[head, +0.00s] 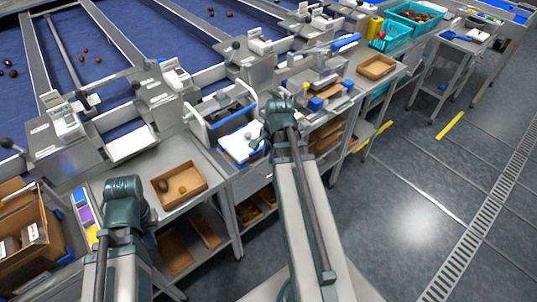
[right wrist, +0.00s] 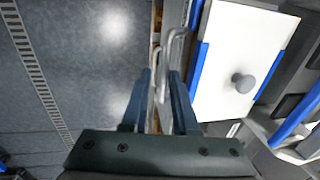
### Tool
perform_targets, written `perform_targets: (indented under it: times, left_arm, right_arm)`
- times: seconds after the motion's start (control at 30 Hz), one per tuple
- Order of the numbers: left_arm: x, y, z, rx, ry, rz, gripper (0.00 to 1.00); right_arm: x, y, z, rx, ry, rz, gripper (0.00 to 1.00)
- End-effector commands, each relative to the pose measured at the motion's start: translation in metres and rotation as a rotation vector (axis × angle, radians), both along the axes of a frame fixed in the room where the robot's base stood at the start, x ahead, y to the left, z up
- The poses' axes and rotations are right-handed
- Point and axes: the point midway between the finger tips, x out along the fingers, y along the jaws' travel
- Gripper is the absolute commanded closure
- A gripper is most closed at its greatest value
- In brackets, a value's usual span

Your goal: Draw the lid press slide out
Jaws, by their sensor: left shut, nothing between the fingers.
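The lid press slide is a white plate (head: 238,147) with a grey knob, set between blue edges in a grey metal press frame (head: 206,128) on the bench. It also shows in the right wrist view (right wrist: 232,60). A bent metal handle (right wrist: 177,33) stands at the slide's outer end. My right gripper (right wrist: 160,75) is open, with the handle's bar between its two fingers; I cannot tell whether they touch it. In the head view my right gripper (head: 262,143) is beside the slide's front. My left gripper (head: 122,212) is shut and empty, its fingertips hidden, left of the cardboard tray.
A cardboard tray (head: 180,185) with brown items stands left of the press. Another tray (head: 377,67) and teal crates (head: 392,34) are farther along the bench. Blue sorting belts lie behind. The grey floor (head: 420,190) to the right is free.

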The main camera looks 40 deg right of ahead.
Motion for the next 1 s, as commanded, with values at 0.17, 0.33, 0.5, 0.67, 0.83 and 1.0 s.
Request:
perform_targets:
  times: [0.17, 0.33, 0.5, 0.67, 0.83, 1.0]
  left_arm:
    - [0.000, 0.000, 0.001, 0.000, 0.000, 0.000, 1.00]
    - [0.000, 0.000, 0.008, 0.000, 0.000, 0.000, 1.00]
    - [0.000, 0.000, 0.025, 0.000, 0.000, 0.000, 1.00]
    - [0.000, 0.000, 0.047, 0.000, 0.000, 0.000, 1.00]
    - [0.000, 0.000, 0.074, 0.000, 0.000, -0.001, 1.00]
    - [0.000, 0.000, 0.100, 0.000, 0.000, -0.002, 1.00]
  right_arm:
    - [0.000, 0.000, 0.001, 0.000, -0.001, 0.000, 0.74]
    - [0.000, 0.000, 0.008, 0.000, -0.001, 0.000, 0.74]
    - [-0.003, 0.000, 0.025, 0.000, -0.002, 0.000, 0.74]
    - [-0.007, 0.000, 0.048, 0.000, -0.002, 0.000, 0.74]
    - [-0.013, -0.001, 0.074, 0.000, -0.001, 0.000, 0.74]
    - [-0.018, -0.001, 0.100, 0.000, -0.001, -0.001, 0.74]
